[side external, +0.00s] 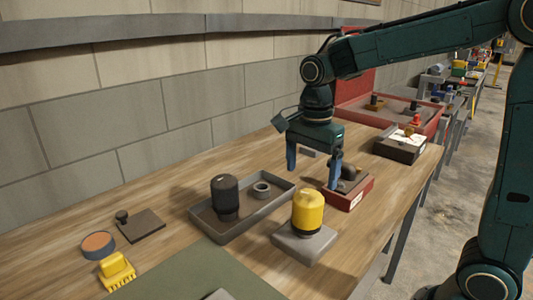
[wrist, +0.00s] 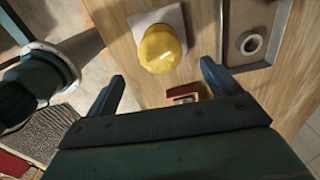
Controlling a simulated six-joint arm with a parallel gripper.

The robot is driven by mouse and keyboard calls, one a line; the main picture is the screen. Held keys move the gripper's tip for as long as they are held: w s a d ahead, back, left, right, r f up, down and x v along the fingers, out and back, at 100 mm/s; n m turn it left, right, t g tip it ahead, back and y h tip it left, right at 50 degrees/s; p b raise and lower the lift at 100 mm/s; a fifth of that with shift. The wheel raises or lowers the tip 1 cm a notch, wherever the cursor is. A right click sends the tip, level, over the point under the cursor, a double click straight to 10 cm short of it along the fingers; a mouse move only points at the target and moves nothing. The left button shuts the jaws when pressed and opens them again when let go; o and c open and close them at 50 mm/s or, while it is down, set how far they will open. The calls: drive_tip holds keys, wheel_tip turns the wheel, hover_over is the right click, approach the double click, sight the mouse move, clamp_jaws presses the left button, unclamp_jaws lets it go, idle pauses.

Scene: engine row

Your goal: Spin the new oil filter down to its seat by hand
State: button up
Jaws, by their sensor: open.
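A yellow canister, apparently the new oil filter (side external: 308,210), stands upright on a grey square block (side external: 290,240) near the front of the bench. It also shows in the wrist view (wrist: 158,50), on its block (wrist: 170,15). I cannot tell whether its lower edge touches the seat. My gripper (side external: 313,174) hangs behind and above the filter, its two blue fingers spread and empty. In the wrist view the filter lies ahead of the gap between the fingertips (wrist: 162,72), apart from both.
A grey tray (side external: 215,234) left of the block holds a black canister (side external: 225,195) and a small ring (side external: 262,190). A red box (side external: 357,200) with dark parts stands close right. A yellow brush (side external: 116,270) and round tin (side external: 98,245) lie left. A stone wall backs the bench.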

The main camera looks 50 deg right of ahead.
sight(307, 210)
wheel_tip(307, 210, down, 11)
drive_tip(key=shift+f, duration=0.15)
idle(0.4)
drive_tip(key=c, duration=1.3)
drive_tip(key=shift+m, duration=0.3)
drive_tip(key=m, duration=1)
drive_tip(key=shift+m, duration=0.4)
